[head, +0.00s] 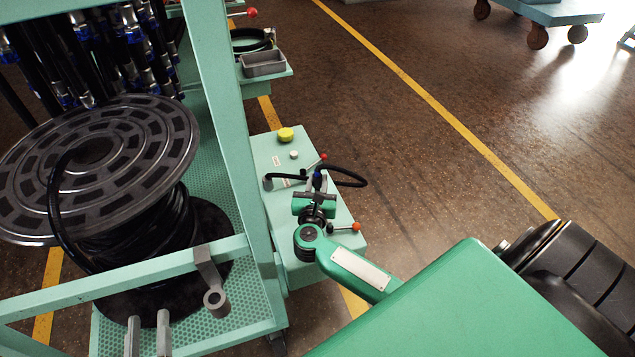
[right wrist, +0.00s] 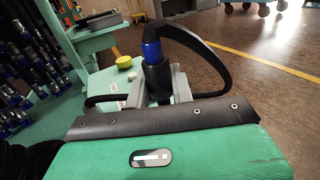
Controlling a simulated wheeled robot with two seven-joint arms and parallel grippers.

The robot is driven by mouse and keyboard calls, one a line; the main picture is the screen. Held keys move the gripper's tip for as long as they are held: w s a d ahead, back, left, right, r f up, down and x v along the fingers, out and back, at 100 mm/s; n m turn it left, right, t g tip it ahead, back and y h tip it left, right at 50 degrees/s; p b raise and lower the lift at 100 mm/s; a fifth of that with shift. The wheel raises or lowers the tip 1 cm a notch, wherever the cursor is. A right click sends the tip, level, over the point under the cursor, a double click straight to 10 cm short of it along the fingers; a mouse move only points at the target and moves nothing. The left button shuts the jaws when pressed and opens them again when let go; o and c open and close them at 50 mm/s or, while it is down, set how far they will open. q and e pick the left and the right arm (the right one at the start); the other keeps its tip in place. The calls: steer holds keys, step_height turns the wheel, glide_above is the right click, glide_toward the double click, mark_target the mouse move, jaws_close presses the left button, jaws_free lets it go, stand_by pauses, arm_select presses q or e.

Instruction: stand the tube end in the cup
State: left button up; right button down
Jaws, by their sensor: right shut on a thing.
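A short black tube (head: 350,173) has a blue collar near one end, clearer in the right wrist view (right wrist: 151,51). My right gripper (head: 317,187) is shut on that end just below the collar, above the green bench top. The end stands roughly upright in the jaws. The rest of the tube loops to the right, and a black stretch shows at the left. A grey bracket with a round, hollow cup-like piece (head: 216,300) hangs on the trolley rail; I cannot tell if it is the cup. My left gripper (head: 148,333) shows two separated grey fingertips at the bottom edge.
A large hose reel (head: 100,165) stands on the green trolley (head: 232,120). The small bench (head: 262,150) carries a yellow knob (head: 286,134) and levers with red and orange balls. A grey tray (head: 263,64) is behind. Open floor lies to the right.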

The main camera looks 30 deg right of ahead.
steer(key=shift+f+b, duration=0.75)
steer(key=shift+f, duration=0.15)
stand_by(0.7)
steer(key=shift+r+p, duration=0.45)
steer(key=shift+r, duration=0.15)
steer(key=shift+f+b, duration=0.75)
steer(key=shift+f, duration=0.05)
stand_by(1.4)
steer(key=c, duration=1.1)
jaws_free()
steer(key=p+v, duration=0.1)
steer(key=v, duration=1.2)
steer(key=shift+s+a+r, duration=0.1)
steer(key=shift+s+a, duration=0.15)
steer(key=shift+s, duration=0.05)
steer(key=shift+s, duration=0.1)
